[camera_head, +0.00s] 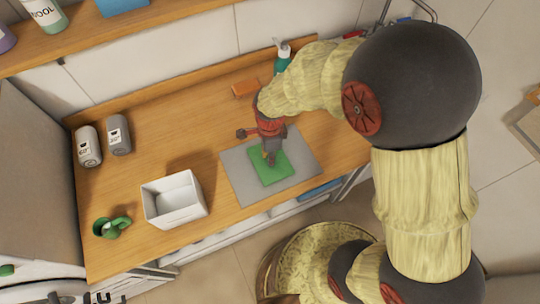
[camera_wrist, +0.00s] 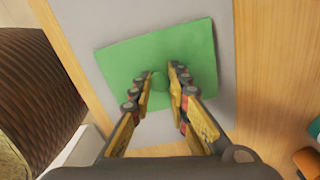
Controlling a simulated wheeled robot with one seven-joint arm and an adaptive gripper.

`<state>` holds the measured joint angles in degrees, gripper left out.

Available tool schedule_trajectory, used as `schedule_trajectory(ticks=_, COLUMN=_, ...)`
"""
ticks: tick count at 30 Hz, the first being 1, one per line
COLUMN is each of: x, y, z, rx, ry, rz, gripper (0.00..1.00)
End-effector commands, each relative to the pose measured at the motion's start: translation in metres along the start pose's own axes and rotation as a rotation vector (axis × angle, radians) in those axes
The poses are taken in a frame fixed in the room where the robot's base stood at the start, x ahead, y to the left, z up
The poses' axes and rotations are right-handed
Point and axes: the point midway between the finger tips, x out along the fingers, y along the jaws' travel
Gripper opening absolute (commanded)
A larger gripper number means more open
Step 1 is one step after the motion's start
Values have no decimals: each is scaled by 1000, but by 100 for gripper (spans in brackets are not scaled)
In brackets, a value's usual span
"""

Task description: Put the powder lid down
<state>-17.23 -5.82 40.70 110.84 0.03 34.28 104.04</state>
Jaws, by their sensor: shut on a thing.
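The powder lid (camera_head: 272,171) appears to be the flat green square with a small round knob; it also shows in the wrist view (camera_wrist: 120,62). It is over the grey mat (camera_head: 238,166), roughly level with it. I cannot tell whether it touches the mat or hangs slightly above. My gripper (camera_head: 270,160) points down at the lid's middle. In the wrist view my gripper (camera_wrist: 160,75) has its two fingertips on either side of the knob, shut on it. In the head view, the gripper hides the knob and part of the lid.
An open white box (camera_head: 170,205) stands left of the mat. An orange block (camera_head: 245,88) and a green pump bottle (camera_head: 282,62) are behind. The wooden counter (camera_head: 180,110) between has free room.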

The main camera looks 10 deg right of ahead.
Motion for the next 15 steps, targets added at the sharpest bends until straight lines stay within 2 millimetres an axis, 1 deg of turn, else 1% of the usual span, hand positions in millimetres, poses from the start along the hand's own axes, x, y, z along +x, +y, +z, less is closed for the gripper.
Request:
schedule_trajectory(ticks=6, x=4, y=0, z=0, rx=0, ry=0, rz=1, gripper=7)
schedule_trajectory(ticks=7, x=4, y=0, z=0, rx=0, ry=0, rz=0, gripper=19)
schedule_trajectory(ticks=15, x=3, y=0, z=0, rx=0, ry=0, rz=0, gripper=34)
